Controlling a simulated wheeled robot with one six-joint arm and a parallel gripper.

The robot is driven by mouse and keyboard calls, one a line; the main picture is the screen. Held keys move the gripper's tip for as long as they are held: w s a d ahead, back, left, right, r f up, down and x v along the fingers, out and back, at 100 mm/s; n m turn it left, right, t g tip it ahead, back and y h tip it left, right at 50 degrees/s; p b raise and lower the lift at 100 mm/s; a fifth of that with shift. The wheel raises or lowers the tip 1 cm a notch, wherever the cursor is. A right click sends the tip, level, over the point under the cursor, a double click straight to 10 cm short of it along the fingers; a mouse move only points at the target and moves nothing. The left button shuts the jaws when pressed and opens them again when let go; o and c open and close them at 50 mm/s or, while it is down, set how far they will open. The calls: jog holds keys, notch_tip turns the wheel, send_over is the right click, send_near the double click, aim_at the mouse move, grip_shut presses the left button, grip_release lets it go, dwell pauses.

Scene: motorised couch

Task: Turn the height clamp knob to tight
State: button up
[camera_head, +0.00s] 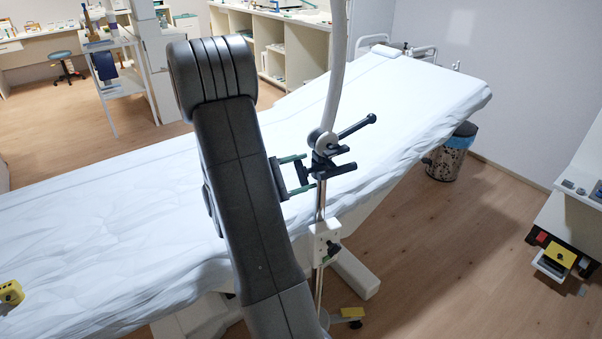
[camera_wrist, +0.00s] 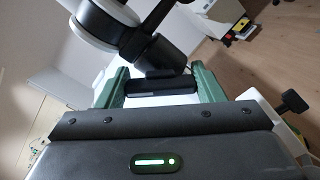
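A chrome pole (camera_head: 319,283) stands beside the couch. A white clamp block (camera_head: 325,240) on it carries a small dark knob (camera_head: 333,249). Higher up is a black fitting (camera_head: 322,163) with a round joint and a black lever (camera_head: 357,127). My gripper (camera_head: 302,172) is at the left of this fitting, above the white block and away from its knob. In the wrist view its green fingers are wide apart, with a black bar (camera_wrist: 160,82) between or just beyond them; contact cannot be told. A dark knob (camera_wrist: 294,101) shows at the right there.
The couch (camera_head: 120,210) with a white cover lies behind and left of the pole. A yellow-topped foot part (camera_head: 349,313) is near the pole's base. A speckled bin (camera_head: 451,153) stands behind right. The floor at the right is clear up to a white unit (camera_head: 575,235).

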jog(key=shift+c, duration=1.2)
jog(key=shift+n, duration=0.3)
jog(key=shift+r+n+p, duration=0.15)
jog(key=shift+n+p, duration=0.75)
jog(key=n+p, duration=0.2)
jog(key=n, duration=0.1)
jog(key=shift+w, duration=0.1)
jog(key=shift+n+p, duration=1.2)
jog(key=shift+n, duration=0.5)
